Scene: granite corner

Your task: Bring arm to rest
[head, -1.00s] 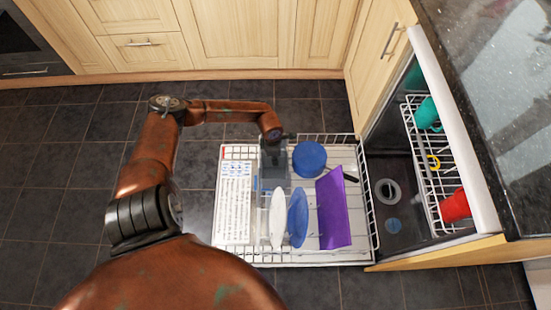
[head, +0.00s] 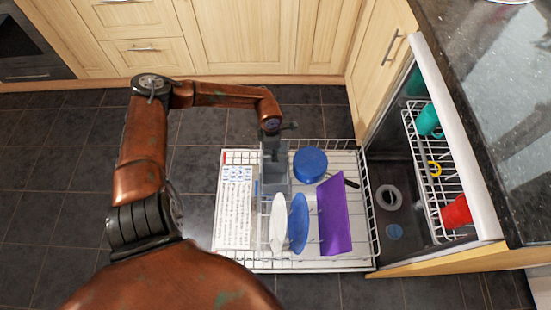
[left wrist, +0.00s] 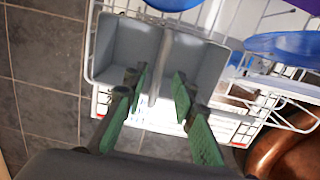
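My left arm (head: 140,165) comes in from the left, bends at the elbow and reaches over the pulled-out dishwasher rack. Its gripper (left wrist: 158,108) is open, with green finger pads apart and nothing between them. It is at the grey cutlery basket (left wrist: 130,50) near the rack's far edge; the basket also shows in the head view (head: 273,183). The gripper itself is small and partly hidden by the wrist in the head view. My right gripper is in neither view.
The dishwasher rack (head: 345,264) holds a white plate (head: 278,222), a blue plate (head: 298,223), a purple board (head: 333,215) and a blue pan (head: 310,164). An upper rack (head: 448,180) holds a teal cup (head: 428,120) and a red cup (head: 455,212). Dark floor lies clear to the left.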

